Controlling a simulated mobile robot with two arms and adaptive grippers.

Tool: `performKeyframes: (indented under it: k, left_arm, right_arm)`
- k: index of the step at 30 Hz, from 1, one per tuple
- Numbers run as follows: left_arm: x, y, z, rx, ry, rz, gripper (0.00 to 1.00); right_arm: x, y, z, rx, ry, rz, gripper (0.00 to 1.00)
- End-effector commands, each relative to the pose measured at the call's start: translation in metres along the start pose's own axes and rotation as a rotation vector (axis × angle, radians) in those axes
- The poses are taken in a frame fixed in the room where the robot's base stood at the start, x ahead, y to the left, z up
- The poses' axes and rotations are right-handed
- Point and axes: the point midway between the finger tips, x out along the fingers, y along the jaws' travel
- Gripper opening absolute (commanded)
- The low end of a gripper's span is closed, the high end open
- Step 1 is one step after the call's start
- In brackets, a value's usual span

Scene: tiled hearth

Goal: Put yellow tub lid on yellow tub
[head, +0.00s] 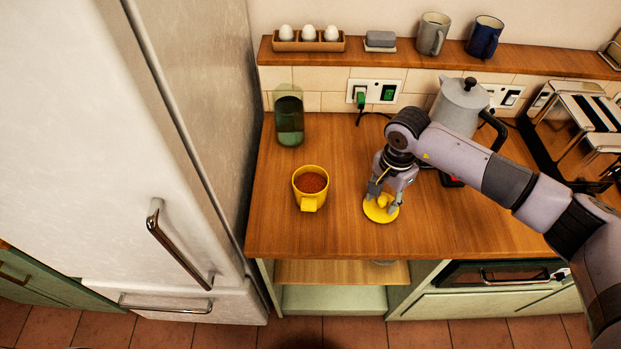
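The yellow tub (310,203) stands upright and uncovered on the wooden counter, with reddish-brown contents showing inside. A yellow tab or handle is on its near side. The yellow tub lid (378,216) lies flat on the counter to the right of the tub, near the front edge, with its raised knob up. My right gripper (382,203) points down at the lid, its fingers on either side of the knob. I cannot tell whether the fingers press on the knob or stand apart from it. My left gripper is not in view.
A green glass jar (290,122) stands behind the tub. A moka pot (460,108) and a toaster (575,130) are behind and right of my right arm. The fridge (120,150) borders the counter on the left. Counter between tub and lid is clear.

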Motion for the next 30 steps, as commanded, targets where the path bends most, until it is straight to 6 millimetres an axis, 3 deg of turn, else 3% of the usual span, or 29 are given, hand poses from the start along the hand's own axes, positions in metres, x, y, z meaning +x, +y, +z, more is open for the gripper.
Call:
performKeyframes:
  k: [22,30]
  left_arm:
    - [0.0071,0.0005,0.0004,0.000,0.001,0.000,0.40]
    - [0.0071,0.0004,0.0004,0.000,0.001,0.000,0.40]
  right_arm:
    - [0.0002,0.0005,0.0000,0.001,0.000,0.001,0.40]
    - [0.0002,0.0004,0.0000,0.000,0.000,0.001,0.23]
